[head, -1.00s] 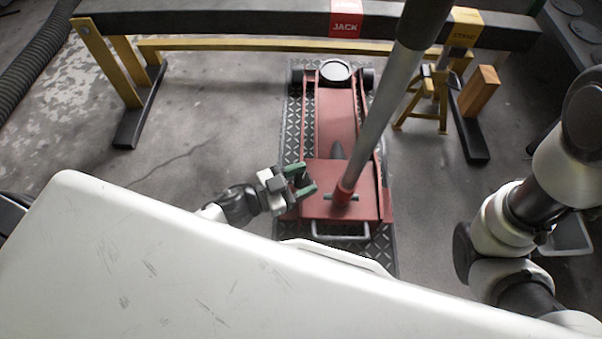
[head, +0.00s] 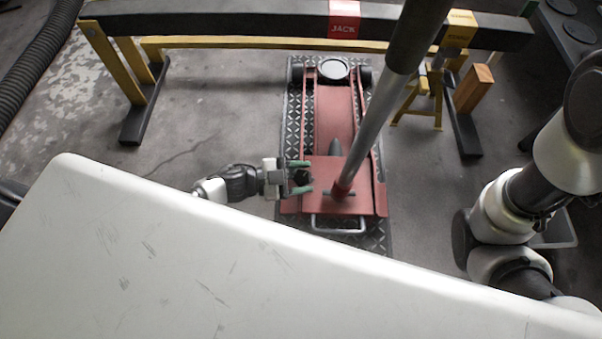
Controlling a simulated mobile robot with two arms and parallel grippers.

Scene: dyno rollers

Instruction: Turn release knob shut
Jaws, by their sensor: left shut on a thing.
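The red floor jack (head: 335,110) lies on a dark diamond-plate mat (head: 294,100). Its long handle (head: 372,130) rises toward me from a red socket. The release knob (head: 303,178), small and black, is at the left part of the jack's rear plate, left of the handle socket. My left gripper (head: 301,177) comes in from the left, with its green-padded fingers shut around the knob, one on the far side and one on the near side. The knob is partly hidden, and its turn angle cannot be read. My right arm shows at the right, but its gripper is not in view.
A dark beam with a red JACK label (head: 343,20) on yellow legs spans the back. A yellow jack stand (head: 422,95) and a wooden block (head: 475,88) are at the back right. The jack's handle stands close to the right of my left gripper. Floor left of the mat is clear.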

